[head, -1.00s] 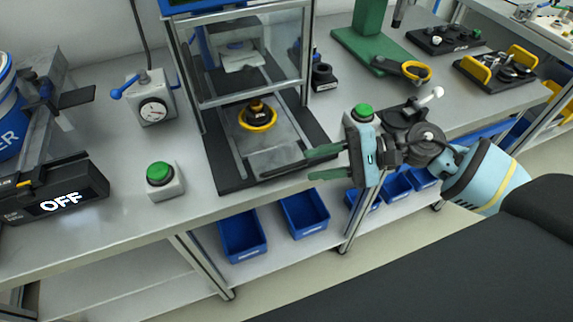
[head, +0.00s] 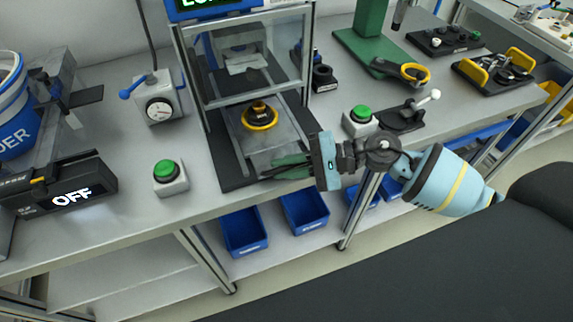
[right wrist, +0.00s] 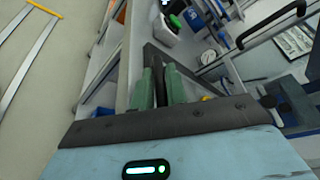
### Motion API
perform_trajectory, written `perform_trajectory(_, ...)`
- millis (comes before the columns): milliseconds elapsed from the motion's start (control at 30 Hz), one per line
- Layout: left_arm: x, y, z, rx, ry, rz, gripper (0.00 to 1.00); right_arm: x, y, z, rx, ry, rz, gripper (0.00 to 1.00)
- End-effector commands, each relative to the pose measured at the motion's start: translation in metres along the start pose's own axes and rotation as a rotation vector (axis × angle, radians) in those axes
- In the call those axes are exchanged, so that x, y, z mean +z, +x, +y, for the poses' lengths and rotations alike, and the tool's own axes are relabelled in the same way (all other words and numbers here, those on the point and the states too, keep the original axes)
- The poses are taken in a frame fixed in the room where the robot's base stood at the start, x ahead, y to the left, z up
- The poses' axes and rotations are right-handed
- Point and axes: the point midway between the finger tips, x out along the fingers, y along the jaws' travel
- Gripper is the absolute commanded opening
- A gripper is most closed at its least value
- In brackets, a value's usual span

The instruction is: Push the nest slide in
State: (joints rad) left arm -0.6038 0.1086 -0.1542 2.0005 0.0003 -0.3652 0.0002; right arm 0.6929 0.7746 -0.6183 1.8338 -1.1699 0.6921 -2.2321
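The nest slide (head: 283,134) is a grey plate in the framed press station, carrying a yellow ring (head: 260,122) with a black part on top. It lies pulled toward the front, over a black base plate (head: 231,177). My right gripper (head: 276,169) is at the slide's front edge, coming from the right. Its two green fingers lie close together near the dark front bar. My left gripper is not in view.
A green button box (head: 170,178) stands left of the station and another (head: 360,121) stands right, behind my right arm. A box with a dial (head: 159,108) is at the back left. Blue bins (head: 243,232) sit on the shelf below the table edge.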

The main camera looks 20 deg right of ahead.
Motion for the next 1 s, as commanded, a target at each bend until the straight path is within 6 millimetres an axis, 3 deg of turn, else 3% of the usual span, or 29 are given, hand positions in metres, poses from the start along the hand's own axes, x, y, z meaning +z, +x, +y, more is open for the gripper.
perform_trajectory(100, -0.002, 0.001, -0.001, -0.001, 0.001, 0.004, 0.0, 0.0, 0.0, 0.0, 0.0, 0.0, 0.0, 0.0)
perform_trajectory(367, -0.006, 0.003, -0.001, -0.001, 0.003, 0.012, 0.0, 0.0, 0.0, 0.0, 0.0, 0.0, 0.0, 0.0)
perform_trajectory(733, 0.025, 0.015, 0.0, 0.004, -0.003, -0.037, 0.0, -0.028, 0.011, -0.015, -0.001, 0.002, 0.0, 0.0)
perform_trajectory(1000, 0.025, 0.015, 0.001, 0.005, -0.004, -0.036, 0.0, -0.03, 0.012, -0.023, 0.0, 0.0, 0.001, 0.0)
